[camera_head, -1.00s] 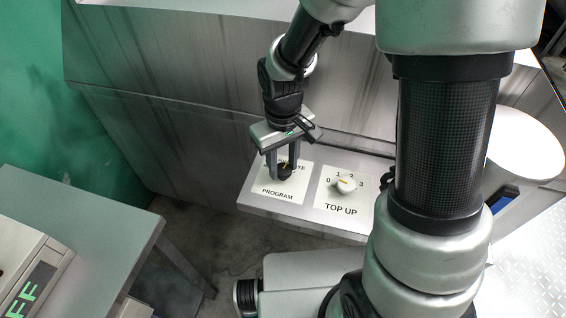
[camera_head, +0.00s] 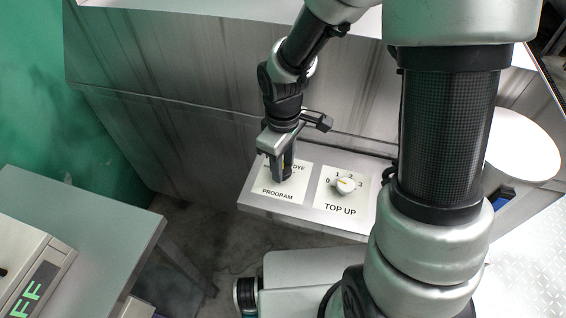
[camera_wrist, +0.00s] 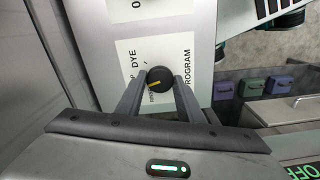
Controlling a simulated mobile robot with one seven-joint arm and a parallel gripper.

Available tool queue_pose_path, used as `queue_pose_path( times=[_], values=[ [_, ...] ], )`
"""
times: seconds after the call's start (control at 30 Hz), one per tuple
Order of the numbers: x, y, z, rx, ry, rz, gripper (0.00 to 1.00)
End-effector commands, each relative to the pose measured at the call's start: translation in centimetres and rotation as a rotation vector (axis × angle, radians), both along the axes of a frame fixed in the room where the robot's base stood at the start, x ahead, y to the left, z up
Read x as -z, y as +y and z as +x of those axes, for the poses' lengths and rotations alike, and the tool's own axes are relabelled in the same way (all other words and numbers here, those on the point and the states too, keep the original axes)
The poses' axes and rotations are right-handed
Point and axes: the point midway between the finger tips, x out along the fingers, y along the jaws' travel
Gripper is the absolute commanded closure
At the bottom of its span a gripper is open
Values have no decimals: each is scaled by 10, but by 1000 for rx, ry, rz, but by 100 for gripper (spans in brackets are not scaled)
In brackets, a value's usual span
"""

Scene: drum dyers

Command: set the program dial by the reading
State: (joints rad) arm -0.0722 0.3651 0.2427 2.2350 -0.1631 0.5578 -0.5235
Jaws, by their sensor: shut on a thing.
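The black program dial (camera_wrist: 160,79) sits on a white plate (camera_head: 282,194) marked PROGRAM and DYE; its other labels are partly hidden. My gripper (camera_head: 283,173) reaches down over the plate. Its fingers (camera_wrist: 158,86) are shut on the dial, one on each side. In the head view the fingers hide the dial.
A grey table (camera_head: 90,225) stands at left. Several small coloured boxes (camera_wrist: 278,85) show at right in the wrist view.

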Motion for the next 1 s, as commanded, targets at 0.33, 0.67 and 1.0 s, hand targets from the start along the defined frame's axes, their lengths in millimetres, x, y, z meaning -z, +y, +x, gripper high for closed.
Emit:
queue_pose_path(
  times=[0.33,0.67,1.0],
  values=[
    [-1,0,1,0,-3,1,59],
    [-1,0,0,1,-1,0,48],
    [-46,0,2,3,-8,1,48]
  ],
)
